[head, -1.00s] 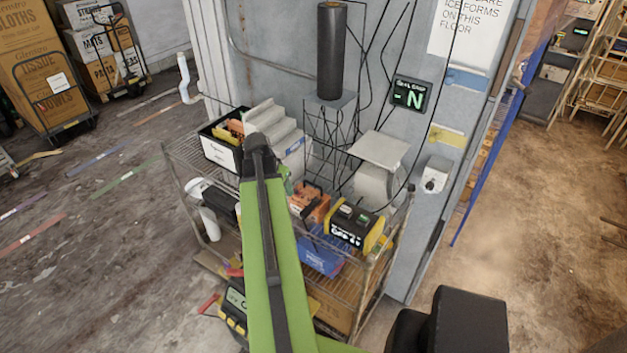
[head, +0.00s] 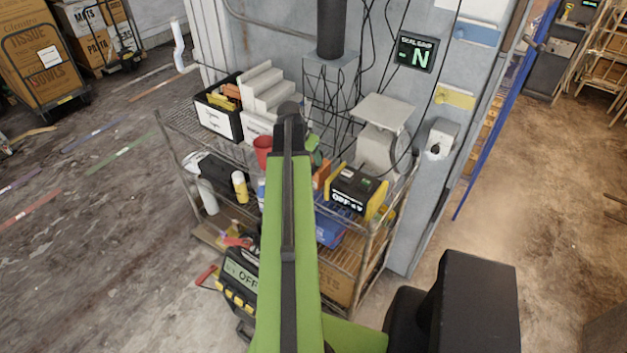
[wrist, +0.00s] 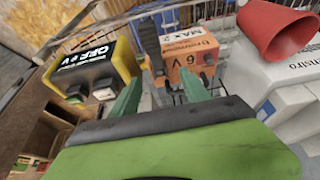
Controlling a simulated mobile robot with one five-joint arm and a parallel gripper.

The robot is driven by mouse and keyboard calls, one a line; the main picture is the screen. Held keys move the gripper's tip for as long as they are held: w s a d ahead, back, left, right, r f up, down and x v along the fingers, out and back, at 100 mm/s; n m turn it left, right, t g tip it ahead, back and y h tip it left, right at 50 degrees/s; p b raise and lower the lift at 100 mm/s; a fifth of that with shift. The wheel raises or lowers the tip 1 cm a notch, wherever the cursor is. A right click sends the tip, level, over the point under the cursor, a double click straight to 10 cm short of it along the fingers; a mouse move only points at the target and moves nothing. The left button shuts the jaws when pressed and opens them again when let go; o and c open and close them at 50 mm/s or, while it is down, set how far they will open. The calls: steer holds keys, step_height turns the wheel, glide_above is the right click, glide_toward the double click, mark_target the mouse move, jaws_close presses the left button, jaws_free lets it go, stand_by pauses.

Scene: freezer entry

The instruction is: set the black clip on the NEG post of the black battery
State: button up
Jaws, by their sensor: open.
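My gripper (wrist: 160,92) is open, its two green fingers spread and nothing visibly held. In the head view its end (head: 313,148) is over the rack's top shelf, mostly hidden by my arm. In the wrist view an orange box (wrist: 188,50) marked 6 V lies beyond the fingers, with a dark upright piece (wrist: 148,42) at its left side. I cannot tell whether that piece is the black clip. I cannot make out a NEG mark or post.
The wire rack (head: 175,125) is crowded. A red cup (head: 262,150), a black bin (head: 222,118) and a grey stepped block (head: 268,88) stand on the left. A scale (head: 384,112) stands at the back right. Cables hang behind.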

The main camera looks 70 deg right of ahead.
mark_target(314, 165)
steer(key=shift+d+f, duration=0.15)
steer(key=shift+f, duration=0.1)
steer(key=b+x, duration=0.5)
steer(key=shift+f, duration=0.2)
steer(key=shift+r, duration=0.2)
jaws_close()
